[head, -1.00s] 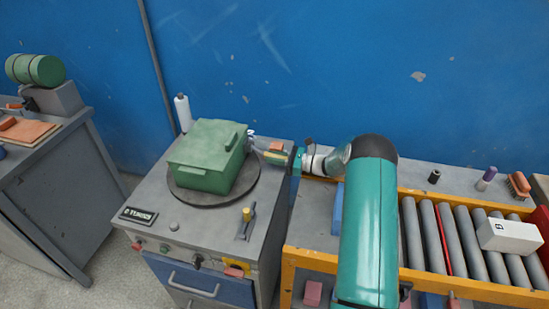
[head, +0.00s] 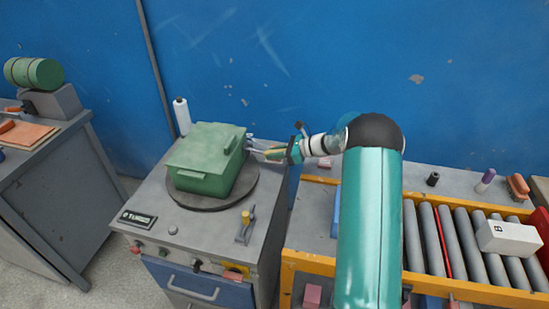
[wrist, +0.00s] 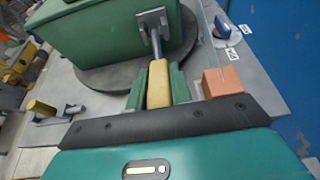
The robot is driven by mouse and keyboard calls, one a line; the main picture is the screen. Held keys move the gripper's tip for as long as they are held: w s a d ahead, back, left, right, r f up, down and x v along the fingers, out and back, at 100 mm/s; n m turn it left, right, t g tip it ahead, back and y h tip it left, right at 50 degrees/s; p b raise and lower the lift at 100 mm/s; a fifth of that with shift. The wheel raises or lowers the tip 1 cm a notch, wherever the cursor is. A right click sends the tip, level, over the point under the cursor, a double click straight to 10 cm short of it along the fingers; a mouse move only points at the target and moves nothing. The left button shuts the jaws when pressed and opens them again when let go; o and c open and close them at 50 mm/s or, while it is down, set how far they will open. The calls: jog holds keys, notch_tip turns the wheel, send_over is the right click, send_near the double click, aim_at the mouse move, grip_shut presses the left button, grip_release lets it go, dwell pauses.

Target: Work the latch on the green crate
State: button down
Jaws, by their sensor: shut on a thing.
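The green crate (head: 205,160) sits on a dark round plate (head: 213,206) on the grey bench. Its lid is closed. In the wrist view, the crate (wrist: 100,35) fills the top left. The latch is on the crate's side facing my gripper: a grey bracket (wrist: 152,17) with a metal rod and a yellow handle (wrist: 158,84). My gripper (wrist: 157,88) is shut on the yellow handle, one green finger on each side of it. In the head view my gripper (head: 272,154) is just right of the crate, and the fine detail of the latch is too small to tell.
A yellow-topped lever (head: 245,224) stands at the bench's front right. A white bottle (head: 181,115) stands behind the crate. An orange block (wrist: 221,80) lies close beside the right finger. A roller conveyor (head: 460,240) with a white box (head: 508,238) is to the right.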

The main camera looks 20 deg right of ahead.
aim_at(273, 151)
jog(key=r+h, duration=0.1)
jog(key=r+g+h, duration=0.2)
jog(key=shift+w+a+r, duration=0.15)
jog(key=shift+w+a, duration=0.05)
jog(key=shift+a, duration=0.1)
jog(key=r+g+h, duration=0.1)
jog(key=w+a+r+g+h, duration=0.1)
jog(key=h, duration=0.1)
jog(key=shift+a+r, duration=0.1)
jog(key=shift+r, duration=0.15)
jog(key=a+r+g+h, duration=0.1)
jog(key=h, duration=0.1)
jog(key=w+a+r+g+h, duration=0.1)
jog(key=shift+w+r+g+h, duration=0.1)
jog(key=shift+w+g+h, duration=0.05)
jog(key=shift+g+h, duration=0.2)
jog(key=shift+w+a+r+g+h, duration=0.3)
jog(key=shift+a+g+h, duration=0.1)
jog(key=shift+a+h, duration=0.15)
jog(key=shift+w+a+r+g+h, duration=0.15)
jog(key=shift+w+a+g+h, duration=0.25)
jog(key=shift+h, duration=0.2)
jog(key=shift+a, duration=0.1)
jog(key=shift+s, duration=0.1)
jog(key=c, duration=1.2)
grip_release()
jog(key=shift+c, duration=0.2)
